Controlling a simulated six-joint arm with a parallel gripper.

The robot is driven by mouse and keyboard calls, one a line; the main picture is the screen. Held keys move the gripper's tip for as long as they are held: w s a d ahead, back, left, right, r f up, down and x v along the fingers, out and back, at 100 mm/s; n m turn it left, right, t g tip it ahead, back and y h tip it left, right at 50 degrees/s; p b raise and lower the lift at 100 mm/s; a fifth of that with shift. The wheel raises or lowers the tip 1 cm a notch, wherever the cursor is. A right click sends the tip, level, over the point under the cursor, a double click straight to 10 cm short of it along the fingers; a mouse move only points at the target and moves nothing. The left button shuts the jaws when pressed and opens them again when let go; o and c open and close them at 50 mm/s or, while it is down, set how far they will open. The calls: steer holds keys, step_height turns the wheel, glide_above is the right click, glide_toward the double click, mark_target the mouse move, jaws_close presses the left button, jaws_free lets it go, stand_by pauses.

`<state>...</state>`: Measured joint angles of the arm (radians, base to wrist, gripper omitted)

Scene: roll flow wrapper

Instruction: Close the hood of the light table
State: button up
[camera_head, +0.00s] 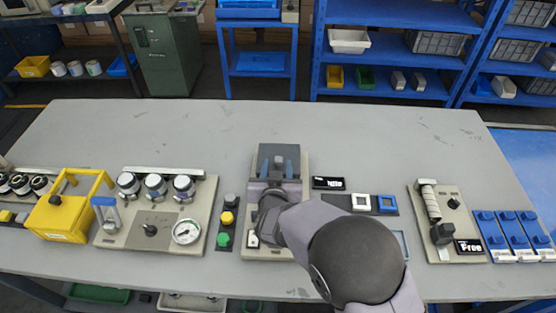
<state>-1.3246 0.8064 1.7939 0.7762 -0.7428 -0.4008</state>
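A dark grey panel (279,150), which looks like the hood, stands at the back of a beige base plate (302,165) in the middle of the table. I cannot tell its exact tilt. My gripper (278,168) is over this unit, in front of the panel, with its two bluish fingers apart and pointing toward the back. I see nothing held between them. I cannot tell whether the fingers touch the panel. My wrist and arm hide most of the base plate and the front of the unit.
Left are green and yellow buttons (225,228), a gauge panel (150,222) and a yellow box (65,218) with a raised handle. The table's back is clear.

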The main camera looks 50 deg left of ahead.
mark_target(278, 160)
steer(key=shift+p+x, duration=0.3)
steer(key=shift+x, duration=1.5)
steer(key=shift+s+d, duration=0.1)
jaws_close()
